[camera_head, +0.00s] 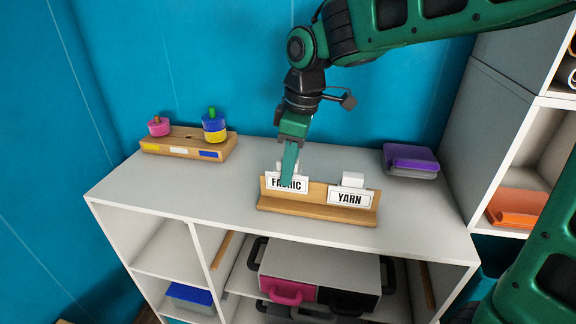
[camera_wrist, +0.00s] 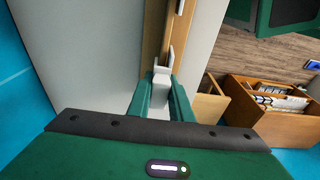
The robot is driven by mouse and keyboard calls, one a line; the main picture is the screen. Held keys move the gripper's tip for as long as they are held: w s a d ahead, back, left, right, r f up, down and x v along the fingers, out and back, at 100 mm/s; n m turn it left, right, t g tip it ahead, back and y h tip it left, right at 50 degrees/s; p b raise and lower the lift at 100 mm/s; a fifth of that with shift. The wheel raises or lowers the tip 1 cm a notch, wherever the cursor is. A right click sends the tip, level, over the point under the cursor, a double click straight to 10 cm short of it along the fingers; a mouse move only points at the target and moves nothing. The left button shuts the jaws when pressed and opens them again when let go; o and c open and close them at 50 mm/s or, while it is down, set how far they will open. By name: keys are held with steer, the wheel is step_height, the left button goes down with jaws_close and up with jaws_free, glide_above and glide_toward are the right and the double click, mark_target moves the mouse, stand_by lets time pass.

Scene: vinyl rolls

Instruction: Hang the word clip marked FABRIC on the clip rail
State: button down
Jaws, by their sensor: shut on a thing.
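The wooden clip rail (camera_head: 317,190) stands near the front of the grey-white cabinet top. The white word clip marked FABRIC (camera_head: 275,184) is at the rail's left end, its card against the front face. A finger covers part of its lettering. My gripper (camera_head: 289,168) points down and is shut on this clip. In the wrist view, a white clip body (camera_wrist: 160,108) sits between my green fingers, over the wooden rail (camera_wrist: 153,35). I cannot tell whether the clip is fully seated. A second word clip, marked YARN (camera_head: 350,198), hangs on the rail's right half.
A wooden stand (camera_head: 188,146) with pink and blue-yellow rolls is at the back left. A purple item (camera_head: 410,158) lies at the back right. Shelves below hold pink and black boxes (camera_head: 320,270). A tall white shelf unit (camera_head: 492,110) stands on the right.

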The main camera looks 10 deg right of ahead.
steer(key=shift+f, duration=0.6)
steer(key=c, duration=1.5)
jaws_free()
steer(key=shift+s+d+r, duration=0.1)
steer(key=shift+d+r, duration=0.05)
steer(key=shift+r, duration=1)
steer(key=shift+s+d+r, duration=0.1)
steer(key=shift+d+r, duration=0.1)
steer(key=shift+r, duration=0.95)
steer(key=shift+d+r, duration=0.15)
steer(key=shift+r, duration=1)
